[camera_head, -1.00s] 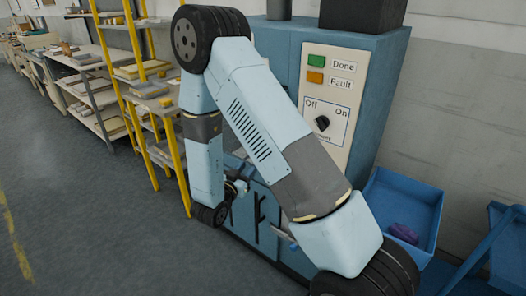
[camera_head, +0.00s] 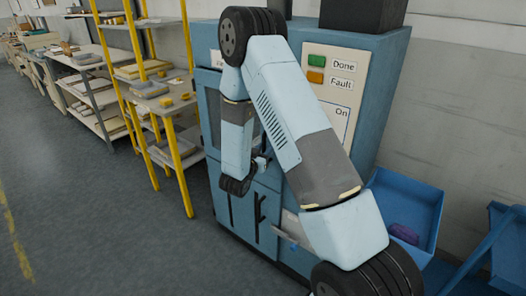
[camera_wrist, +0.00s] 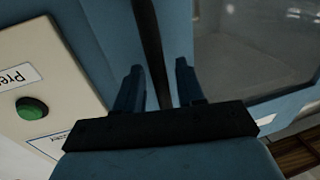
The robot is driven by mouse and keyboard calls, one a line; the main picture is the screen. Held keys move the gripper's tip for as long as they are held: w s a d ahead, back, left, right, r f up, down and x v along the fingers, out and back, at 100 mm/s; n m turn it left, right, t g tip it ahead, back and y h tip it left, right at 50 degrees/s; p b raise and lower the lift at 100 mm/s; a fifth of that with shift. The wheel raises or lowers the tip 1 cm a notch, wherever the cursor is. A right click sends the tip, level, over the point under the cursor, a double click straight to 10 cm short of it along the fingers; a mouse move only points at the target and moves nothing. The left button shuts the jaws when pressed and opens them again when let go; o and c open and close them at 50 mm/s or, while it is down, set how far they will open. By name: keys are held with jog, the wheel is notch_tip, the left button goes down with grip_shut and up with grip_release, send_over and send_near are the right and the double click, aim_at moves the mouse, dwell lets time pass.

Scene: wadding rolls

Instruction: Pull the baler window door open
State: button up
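The baler (camera_head: 380,95) is a blue cabinet, and my arm crosses in front of it. Its window door (camera_head: 207,110) shows only in part at the left, behind my arm; I cannot tell whether it stands ajar. In the wrist view the door's dark glass pane (camera_wrist: 245,45) fills the upper right, inside a blue frame. A long dark bar, the handle (camera_wrist: 151,45), runs between the two fingers of my gripper (camera_wrist: 158,85). The fingers are apart, with a gap showing on the right side of the bar. In the head view my gripper (camera_head: 261,162) is small and partly hidden.
A panel with a green button (camera_wrist: 31,108) lies left of the handle in the wrist view. Lower doors with black handles (camera_head: 259,212) sit below. A yellow-posted shelf (camera_head: 178,150) stands left, a blue bin (camera_head: 430,215) right. The floor at left is clear.

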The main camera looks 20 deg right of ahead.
jog(key=shift+w+d, duration=0.1)
grip_shut()
dwell(0.4)
